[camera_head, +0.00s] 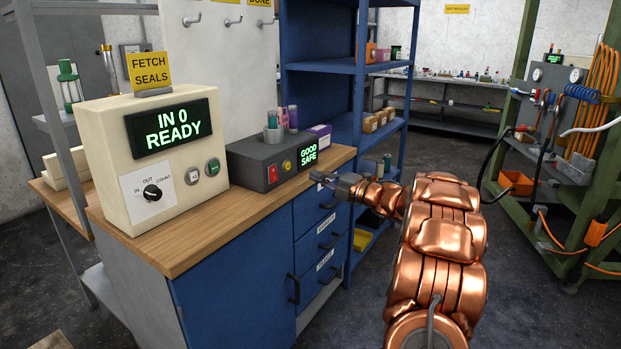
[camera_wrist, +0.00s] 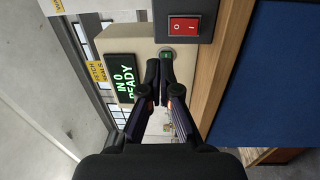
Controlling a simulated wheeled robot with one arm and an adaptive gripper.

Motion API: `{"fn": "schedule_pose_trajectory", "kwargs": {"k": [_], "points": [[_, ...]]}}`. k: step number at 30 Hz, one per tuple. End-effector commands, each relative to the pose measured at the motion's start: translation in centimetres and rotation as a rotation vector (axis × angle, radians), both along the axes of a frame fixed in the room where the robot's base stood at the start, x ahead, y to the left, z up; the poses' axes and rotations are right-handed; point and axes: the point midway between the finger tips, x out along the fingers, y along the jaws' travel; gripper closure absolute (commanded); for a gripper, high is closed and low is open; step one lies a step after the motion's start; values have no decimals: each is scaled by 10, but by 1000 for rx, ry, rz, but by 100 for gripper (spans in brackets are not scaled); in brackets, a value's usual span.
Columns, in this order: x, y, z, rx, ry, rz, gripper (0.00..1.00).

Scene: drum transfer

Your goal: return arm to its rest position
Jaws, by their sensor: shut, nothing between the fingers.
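My copper-coloured arm reaches from the lower right of the head view toward the workbench. My gripper (camera_head: 322,178) is at the bench's right end, in front of the grey box with the "GOOD SAFE" display. In the wrist view my gripper (camera_wrist: 159,72) is shut, its dark fingers together with nothing between them. Behind the fingertips in that view are the cream counter box (camera_wrist: 112,40) and a green button (camera_wrist: 167,54). The red switch (camera_wrist: 184,25) of the grey box shows just above the fingertips. I cannot tell the exact gap between gripper and box.
The wooden benchtop (camera_head: 215,232) sits on blue drawers (camera_head: 318,238). A cream box (camera_head: 158,150) reads "IN 0 READY"; a grey box (camera_head: 262,160) stands beside it. A blue shelf (camera_head: 345,65) stands behind. A green rack (camera_head: 555,185) with hoses is at right. Floor between is open.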

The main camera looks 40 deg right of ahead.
Motion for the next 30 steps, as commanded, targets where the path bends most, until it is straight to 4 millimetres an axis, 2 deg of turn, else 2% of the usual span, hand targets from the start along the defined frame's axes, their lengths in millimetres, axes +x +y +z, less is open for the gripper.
{"fn": "schedule_pose_trajectory", "kwargs": {"k": [26, 30], "points": [[-1, 1, 0, 1, 0, 2, 100], [17, 5, 10, 35, 42, -80, 100]]}}
